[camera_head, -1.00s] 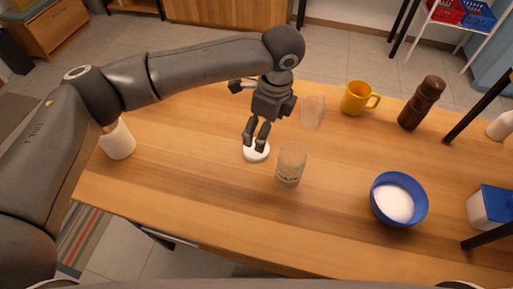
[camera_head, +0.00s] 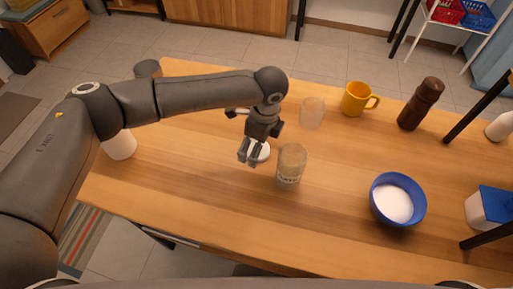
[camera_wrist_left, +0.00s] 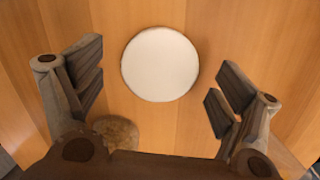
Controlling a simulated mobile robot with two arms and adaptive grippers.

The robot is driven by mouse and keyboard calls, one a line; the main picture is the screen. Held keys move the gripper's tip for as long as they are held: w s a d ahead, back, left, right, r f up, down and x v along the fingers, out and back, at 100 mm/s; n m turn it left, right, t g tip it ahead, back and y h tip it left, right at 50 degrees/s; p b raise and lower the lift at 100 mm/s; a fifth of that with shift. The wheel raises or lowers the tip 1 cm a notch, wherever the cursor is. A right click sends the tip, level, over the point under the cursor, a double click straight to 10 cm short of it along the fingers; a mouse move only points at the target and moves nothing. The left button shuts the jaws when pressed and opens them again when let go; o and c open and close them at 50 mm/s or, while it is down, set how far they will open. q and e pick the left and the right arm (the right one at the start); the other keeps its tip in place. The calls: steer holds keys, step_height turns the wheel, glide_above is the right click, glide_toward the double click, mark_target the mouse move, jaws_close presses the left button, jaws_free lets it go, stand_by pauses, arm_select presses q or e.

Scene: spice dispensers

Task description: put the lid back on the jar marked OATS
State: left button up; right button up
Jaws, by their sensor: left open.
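The clear jar marked OATS (camera_head: 290,168) stands upright and open-topped on the wooden table, with pale contents low in it. A white round lid (camera_head: 263,152) lies flat on the table just left of the jar. My left gripper (camera_head: 250,157) is open, pointing down at the lid and partly hiding it in the head view. In the left wrist view the lid (camera_wrist_left: 160,64) lies between the spread fingers, with none seen touching it. A brown round shape (camera_wrist_left: 117,135) near the left finger looks like the jar's open top. My right gripper is not in view.
A clear glass (camera_head: 312,112), a yellow mug (camera_head: 356,99) and a brown mill (camera_head: 421,104) stand behind. A blue bowl of white contents (camera_head: 396,200) is right of the jar. A white cup (camera_head: 120,145) stands far left. The table's front middle is clear.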

arm_select(q)
steer(key=shift+f, duration=0.4)
steer(key=c, duration=1)
